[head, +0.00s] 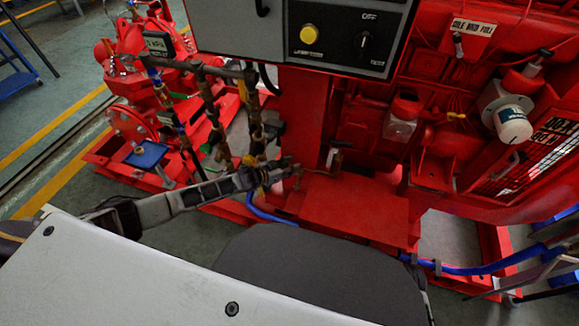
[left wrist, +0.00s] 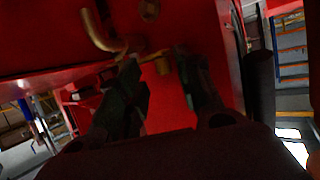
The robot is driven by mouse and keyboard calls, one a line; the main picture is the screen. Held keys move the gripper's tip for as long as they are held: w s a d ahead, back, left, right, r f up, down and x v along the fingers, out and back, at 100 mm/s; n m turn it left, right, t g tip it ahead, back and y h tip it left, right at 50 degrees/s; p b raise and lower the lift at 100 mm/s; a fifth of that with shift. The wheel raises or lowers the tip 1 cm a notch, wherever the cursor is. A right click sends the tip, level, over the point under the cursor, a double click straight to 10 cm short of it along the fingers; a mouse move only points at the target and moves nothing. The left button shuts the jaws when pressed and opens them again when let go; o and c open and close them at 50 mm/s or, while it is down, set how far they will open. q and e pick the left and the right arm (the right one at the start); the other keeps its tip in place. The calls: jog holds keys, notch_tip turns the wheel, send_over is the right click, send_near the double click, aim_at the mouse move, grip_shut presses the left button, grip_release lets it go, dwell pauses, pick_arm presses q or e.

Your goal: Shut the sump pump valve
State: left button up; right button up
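My left gripper (head: 284,170) reaches in from the left, low in front of the red pumpset, beside a small brass pipe fitting (head: 298,182). In the left wrist view the two dark fingers of the left gripper (left wrist: 160,68) stand apart. A small brass fitting (left wrist: 163,65) shows between their tips; I cannot tell whether they touch it. A small valve-like fitting (head: 336,156) stands on the red box just right of the gripper. No label shows which fitting is the sump pump valve. My right gripper is not in view.
A grey control panel (head: 335,38) with a yellow button hangs above. Brass pipes (head: 212,110) stand left of it. A blue hose (head: 268,214) runs below the gripper. A red box (head: 355,208) is right of it. A bent brass pipe (left wrist: 97,32) is close to the left finger.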

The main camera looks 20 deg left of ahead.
pick_arm(q)
jog(key=shift+s+a+f, duration=0.1)
jog(key=shift+a+f, duration=0.05)
jog(key=shift+a, duration=0.1)
